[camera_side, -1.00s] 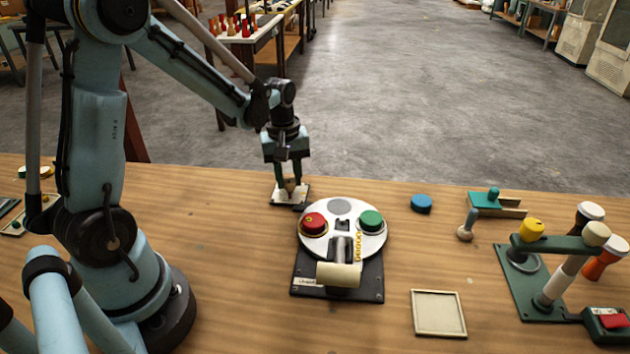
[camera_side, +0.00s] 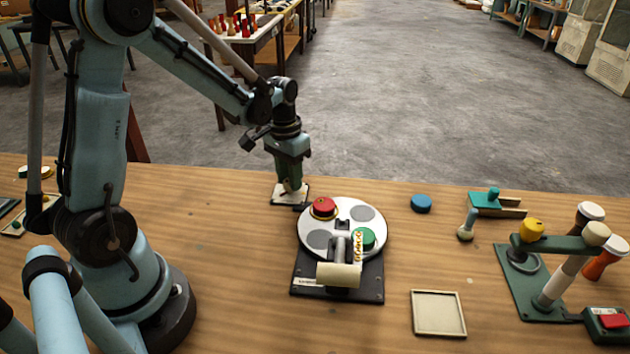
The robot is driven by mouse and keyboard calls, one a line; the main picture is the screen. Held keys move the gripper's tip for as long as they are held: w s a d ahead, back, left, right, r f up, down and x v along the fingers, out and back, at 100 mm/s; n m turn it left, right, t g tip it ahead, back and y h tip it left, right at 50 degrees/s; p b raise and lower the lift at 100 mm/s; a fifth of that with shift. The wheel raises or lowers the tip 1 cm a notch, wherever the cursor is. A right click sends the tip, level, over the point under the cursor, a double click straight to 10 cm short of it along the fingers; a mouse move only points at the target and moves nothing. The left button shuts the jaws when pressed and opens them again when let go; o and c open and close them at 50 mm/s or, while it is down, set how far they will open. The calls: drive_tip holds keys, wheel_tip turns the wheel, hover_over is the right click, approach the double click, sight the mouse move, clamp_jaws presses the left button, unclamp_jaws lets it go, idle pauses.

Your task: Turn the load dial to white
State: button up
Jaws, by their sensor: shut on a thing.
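The load dial (camera_side: 302,190) appears to be the small pale plate with a dark front edge at the middle back of the table. My gripper (camera_side: 290,187) points down over it, its fingers shut on the dial's knob, which is mostly hidden between them. Markings on the dial are too small to read. In front of it, a round white turntable (camera_side: 342,214) on a black base holds a red piece (camera_side: 323,207) at back left and a green piece (camera_side: 364,239) at front right. Grey round spots show at its back right and front left.
A cream roller (camera_side: 338,274) sits at the turntable's front. A blue disc (camera_side: 421,203), a teal-handled fixture (camera_side: 492,200) and a small knobbed lever (camera_side: 467,228) stand to the right. An empty tray (camera_side: 438,313) lies front right, beside a green lever stand (camera_side: 530,285) and red button box (camera_side: 608,320).

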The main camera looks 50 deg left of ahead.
drive_tip(key=m, duration=0.4)
drive_tip(key=shift+m, duration=0.3)
drive_tip(key=m, duration=0.4)
drive_tip(key=shift+d, duration=0.1)
drive_tip(key=shift+m, duration=0.4)
drive_tip(key=o, duration=1.1)
drive_tip(key=shift+c, duration=0.2)
wheel_tip(320, 180, up, 12)
drive_tip(key=shift+w+a, duration=0.15)
drive_tip(key=shift+a, duration=0.05)
